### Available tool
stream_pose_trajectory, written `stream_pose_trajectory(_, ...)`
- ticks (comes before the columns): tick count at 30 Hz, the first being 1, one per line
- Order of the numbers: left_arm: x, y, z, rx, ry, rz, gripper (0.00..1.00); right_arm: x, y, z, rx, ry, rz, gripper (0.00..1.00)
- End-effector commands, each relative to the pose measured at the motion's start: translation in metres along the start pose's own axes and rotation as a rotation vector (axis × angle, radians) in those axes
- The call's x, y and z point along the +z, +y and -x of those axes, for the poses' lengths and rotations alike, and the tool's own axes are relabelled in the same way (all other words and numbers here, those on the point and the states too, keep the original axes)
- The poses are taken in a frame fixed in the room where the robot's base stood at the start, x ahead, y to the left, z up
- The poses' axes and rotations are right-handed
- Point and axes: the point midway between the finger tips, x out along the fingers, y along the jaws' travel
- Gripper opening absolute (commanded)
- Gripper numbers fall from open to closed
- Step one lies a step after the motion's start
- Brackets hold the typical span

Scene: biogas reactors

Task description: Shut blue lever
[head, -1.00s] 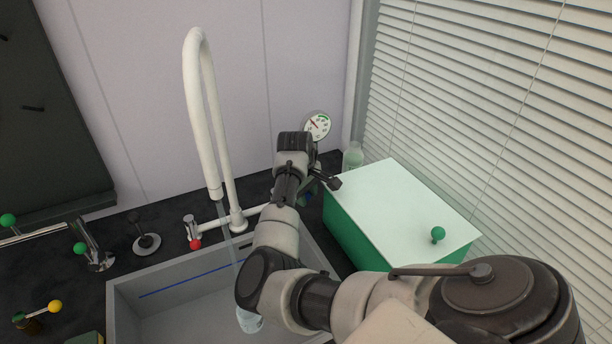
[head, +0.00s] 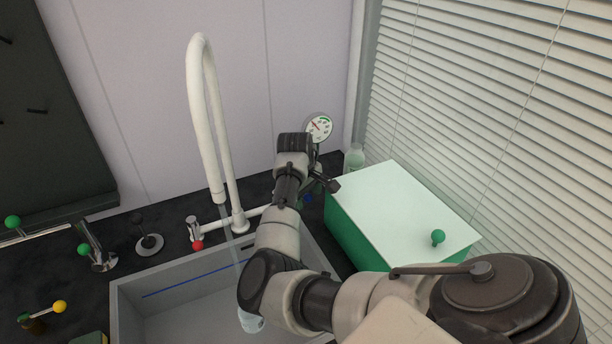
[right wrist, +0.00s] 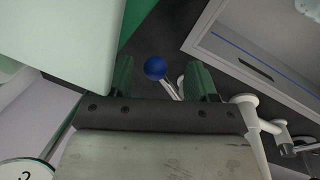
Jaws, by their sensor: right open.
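The blue lever has a round blue knob (right wrist: 155,68) on a short pale metal stem. In the right wrist view the knob shows between the two finger lines, nearer the left finger, with a finger to either side. In the head view only a bit of the blue knob (head: 308,198) shows, just below my right gripper (head: 323,185), beside the tap pipe. In the right wrist view my right gripper (right wrist: 162,82) is open, with nothing clamped. I cannot tell how far the knob is from the fingertips. My left gripper is not in view.
A green box with a white top (head: 400,205) stands close right of the gripper. The grey sink (head: 180,285) and white tap (head: 205,120) are to the left, with water running. A pressure gauge (head: 319,127) and a bottle (head: 355,158) stand behind.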

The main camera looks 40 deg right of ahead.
Motion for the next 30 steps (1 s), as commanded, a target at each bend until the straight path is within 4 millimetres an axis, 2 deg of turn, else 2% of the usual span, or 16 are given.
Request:
stream_pose_trajectory(15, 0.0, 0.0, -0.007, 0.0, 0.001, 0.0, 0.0, -0.002, 0.001, 0.091, 0.003, 0.006, -0.002, 0.57)
stream_pose_trajectory(21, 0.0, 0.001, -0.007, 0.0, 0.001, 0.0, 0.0, -0.001, 0.001, 0.103, 0.003, 0.003, -0.002, 0.57)
stream_pose_trajectory(28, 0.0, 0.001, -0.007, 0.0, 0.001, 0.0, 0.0, -0.001, 0.001, 0.104, 0.003, 0.003, -0.002, 0.57)
stream_pose_trajectory(30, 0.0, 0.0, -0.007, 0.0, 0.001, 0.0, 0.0, -0.002, 0.002, 0.105, 0.004, 0.008, -0.001, 0.51)
